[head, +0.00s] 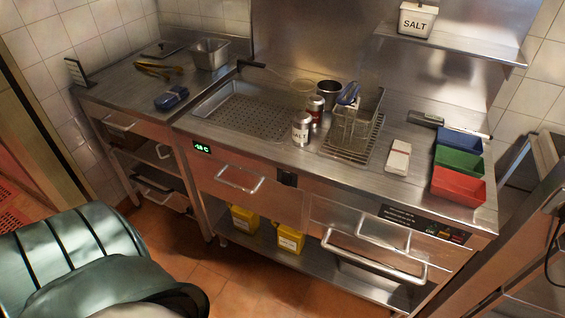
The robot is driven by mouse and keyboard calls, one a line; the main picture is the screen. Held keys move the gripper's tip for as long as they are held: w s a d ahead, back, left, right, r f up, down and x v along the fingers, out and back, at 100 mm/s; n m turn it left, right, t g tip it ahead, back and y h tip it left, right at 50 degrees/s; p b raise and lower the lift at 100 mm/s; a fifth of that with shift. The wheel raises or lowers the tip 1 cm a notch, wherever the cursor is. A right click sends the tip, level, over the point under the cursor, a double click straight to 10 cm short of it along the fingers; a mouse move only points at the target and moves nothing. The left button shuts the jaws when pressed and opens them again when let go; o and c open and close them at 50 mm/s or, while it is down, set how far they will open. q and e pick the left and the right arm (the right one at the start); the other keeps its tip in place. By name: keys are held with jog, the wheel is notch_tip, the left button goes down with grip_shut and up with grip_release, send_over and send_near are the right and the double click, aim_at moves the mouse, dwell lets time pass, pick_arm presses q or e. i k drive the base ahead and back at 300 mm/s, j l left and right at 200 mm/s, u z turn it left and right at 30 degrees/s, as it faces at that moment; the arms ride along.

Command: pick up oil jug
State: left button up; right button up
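Two yellow jugs with pale labels stand on the low shelf under the counter. One yellow jug (244,219) is on the left. The other yellow jug (290,238) is to its right and a little nearer. Both stand upright, and their tops are partly hidden by the counter front above. I cannot tell which of them is the oil jug. Neither of my grippers shows in the head view.
The low steel shelf (340,277) is bare to the right of the jugs. Drawer handles (240,181) jut out above them. Shakers, a fryer basket (356,125) and coloured trays (459,162) stand on the counter. Tiled floor (235,280) lies open in front.

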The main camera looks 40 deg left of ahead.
aim_at(292, 240)
jog(key=k+j, duration=0.1)
jog(key=j, duration=0.75)
jog(key=k+j, duration=0.15)
jog(key=j, duration=0.7)
jog(key=k+z, duration=0.05)
